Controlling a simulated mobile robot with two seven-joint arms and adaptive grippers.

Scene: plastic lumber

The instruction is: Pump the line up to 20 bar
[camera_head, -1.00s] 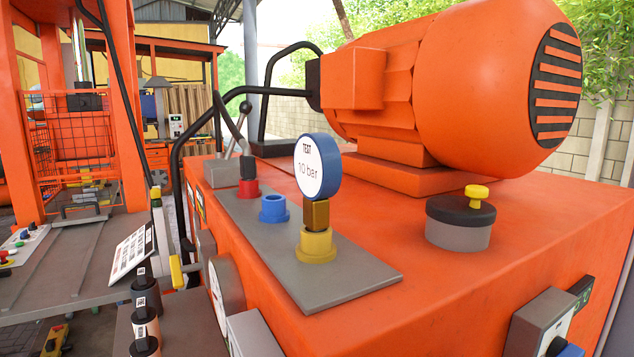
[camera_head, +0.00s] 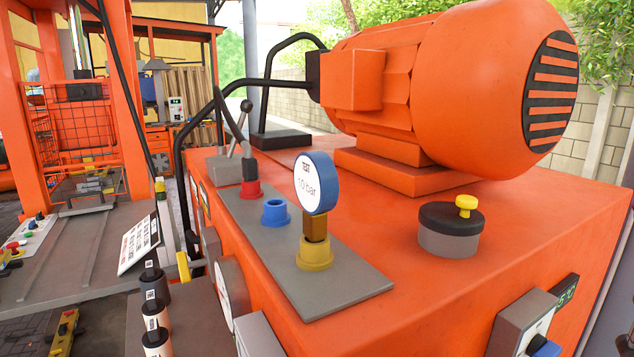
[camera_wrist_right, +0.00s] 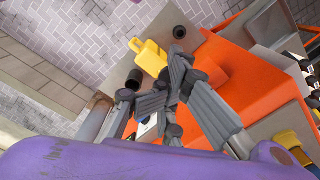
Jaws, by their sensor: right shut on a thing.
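The round blue-rimmed gauge (camera_head: 317,183), marked "TEST 10 bar", stands upright on a brass stem in the yellow coupling (camera_head: 314,254). Beside it are an empty blue coupling (camera_head: 275,212) and a red coupling (camera_head: 250,190) with a black hose end in it. A grey lever (camera_head: 242,125) with a black ball rises from a block behind them. My right gripper (camera_wrist_right: 176,60) shows only in the right wrist view. Its grey fingers are closed together against a yellow piece (camera_wrist_right: 150,57); the grip itself is partly hidden. My left gripper is in neither view.
A big orange motor (camera_head: 400,85) sits on the orange cabinet (camera_head: 400,220). A black-topped cap (camera_head: 450,230) with a yellow knob stands at its right. A grey box with a blue knob (camera_head: 543,346) is at the lower right. Dark bottles (camera_head: 155,315) stand at lower left.

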